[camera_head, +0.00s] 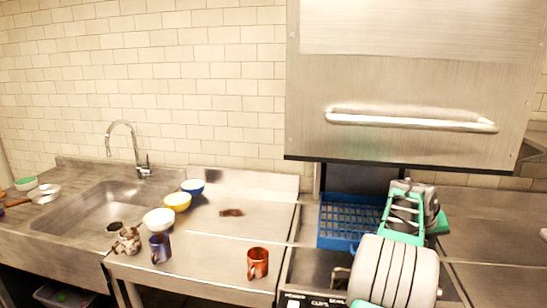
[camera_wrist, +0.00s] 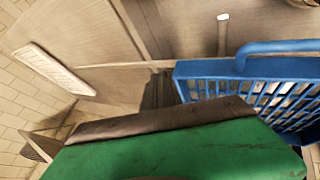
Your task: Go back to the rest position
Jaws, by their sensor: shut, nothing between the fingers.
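My gripper (camera_wrist: 160,122) fills the lower part of the wrist view as a green body with a dark strip along its edge. It is shut, and nothing shows held in it. In the head view my grey and green arm reaches forward at the right, beside the blue rack (camera_head: 345,222) and below the raised metal hood (camera_head: 410,85). The blue rack also shows close by at the right of the wrist view (camera_wrist: 255,68). I cannot tell from these frames whether the gripper touches it.
A red mug (camera_head: 258,262), a blue mug (camera_head: 160,248) and a patterned mug (camera_head: 127,240) stand along the counter front. White (camera_head: 159,219), yellow (camera_head: 177,202) and blue (camera_head: 193,187) bowls sit behind, right of the sink (camera_head: 95,208).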

